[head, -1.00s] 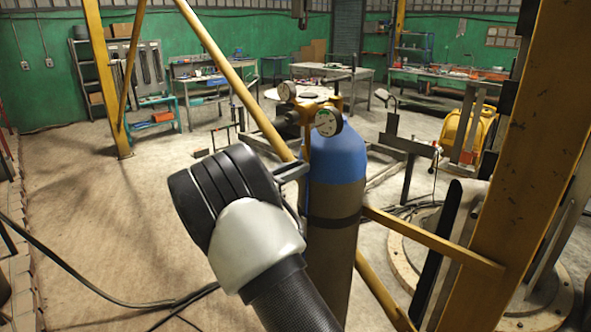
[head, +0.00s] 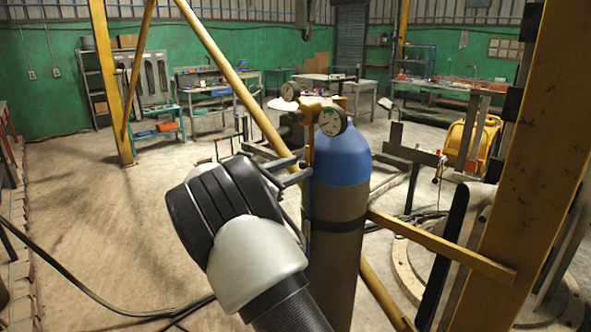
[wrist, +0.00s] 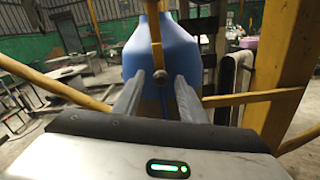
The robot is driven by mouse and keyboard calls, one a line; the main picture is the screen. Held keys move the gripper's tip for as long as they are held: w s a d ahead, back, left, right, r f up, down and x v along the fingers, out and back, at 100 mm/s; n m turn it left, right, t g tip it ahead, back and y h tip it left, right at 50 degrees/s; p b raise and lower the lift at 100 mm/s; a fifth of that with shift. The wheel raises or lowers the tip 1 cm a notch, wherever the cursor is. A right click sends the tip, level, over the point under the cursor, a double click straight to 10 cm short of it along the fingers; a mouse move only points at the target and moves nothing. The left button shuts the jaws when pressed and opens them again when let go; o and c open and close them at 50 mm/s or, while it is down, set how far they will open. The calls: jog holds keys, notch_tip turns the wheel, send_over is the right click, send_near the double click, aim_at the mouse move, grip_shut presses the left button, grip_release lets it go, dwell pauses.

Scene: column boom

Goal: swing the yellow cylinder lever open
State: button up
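The blue-topped, tan gas cylinder (head: 338,235) stands upright right of centre in the head view. Its yellow lever (head: 307,150) hangs down the cylinder's left side from the yellow valve fitting. My gripper (head: 298,168) is beside the lever.
Two gauges (head: 331,122) sit on top of the cylinder. A yellow post (head: 515,165) and crossbar (head: 440,245) stand to its right, and a slanting yellow brace (head: 235,80) passes behind. Open floor (head: 90,220) lies to the left. Workbenches line the back wall.

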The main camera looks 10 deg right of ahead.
jog(key=b+v, duration=0.1)
jog(key=v, duration=1.6)
jog(key=shift+s+a, duration=0.15)
jog(key=s+d+m+g+y+p, duration=0.1)
jog(key=s+d+m+g+y, duration=0.3)
jog(key=s+d, duration=0.45)
jog(key=s+d+m+g+y, duration=0.25)
jog(key=s+d+m, duration=0.3)
jog(key=d, duration=0.55)
jog(key=s+a+m+t+y+p, duration=0.1)
jog(key=s+m+y, duration=0.7)
jog(key=s, duration=1.2)
jog(key=shift+s+a+m+p, duration=0.35)
jog(key=shift+a+m, duration=0.5)
jog(key=shift+m, duration=1.4)
jog(key=shift+w+r+t, duration=0.1)
jog(key=shift+t, duration=0.15)
